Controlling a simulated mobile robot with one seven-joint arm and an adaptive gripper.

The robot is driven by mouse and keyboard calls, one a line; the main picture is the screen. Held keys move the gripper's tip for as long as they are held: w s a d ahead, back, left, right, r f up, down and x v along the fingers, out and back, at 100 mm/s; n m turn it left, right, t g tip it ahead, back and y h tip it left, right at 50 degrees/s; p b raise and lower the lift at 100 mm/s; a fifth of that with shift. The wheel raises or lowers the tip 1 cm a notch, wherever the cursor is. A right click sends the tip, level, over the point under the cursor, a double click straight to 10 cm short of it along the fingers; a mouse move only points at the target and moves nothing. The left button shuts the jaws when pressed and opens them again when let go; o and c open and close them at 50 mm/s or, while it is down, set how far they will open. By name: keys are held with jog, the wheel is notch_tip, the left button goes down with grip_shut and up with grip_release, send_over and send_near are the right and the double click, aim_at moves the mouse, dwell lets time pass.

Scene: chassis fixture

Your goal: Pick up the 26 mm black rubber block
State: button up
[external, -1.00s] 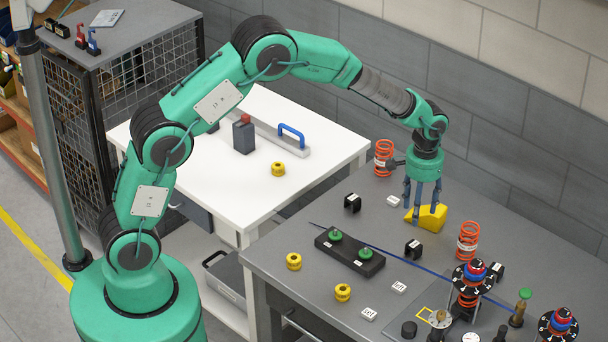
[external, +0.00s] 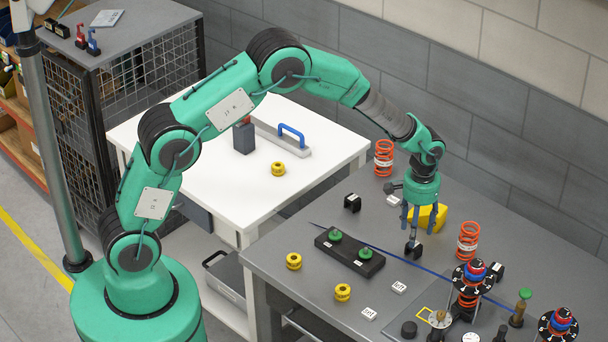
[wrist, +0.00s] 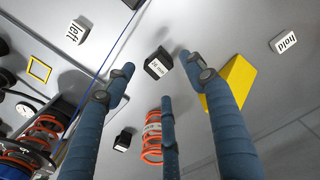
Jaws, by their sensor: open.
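A small black block (external: 413,249) with a white label stands on the grey workbench (external: 290,245), right of the black plate with green knobs. In the wrist view this block (wrist: 158,63) lies between the fingertips, its label too small to read surely. My three-fingered gripper (external: 416,229) is open and empty, pointing down just above the block; one finger partly covers it in the external view. The gripper also shows in the wrist view (wrist: 159,76), fingers spread. Similar black blocks stand at back left (external: 352,203) and at right (external: 497,271); one shows in the wrist view (wrist: 123,140).
A yellow wedge (external: 434,216) stands close behind the gripper. An orange spring (external: 467,241) is to the right, another (external: 384,157) at the back. A wall (external: 520,180) bounds the bench.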

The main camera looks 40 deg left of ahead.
aim_at(414, 250)
jog(key=shift+f, duration=0.4)
jog(key=shift+d+f, duration=0.15)
jog(key=shift+f, duration=2.45)
jog(key=shift+c, duration=0.2)
jog(key=c, duration=1.2)
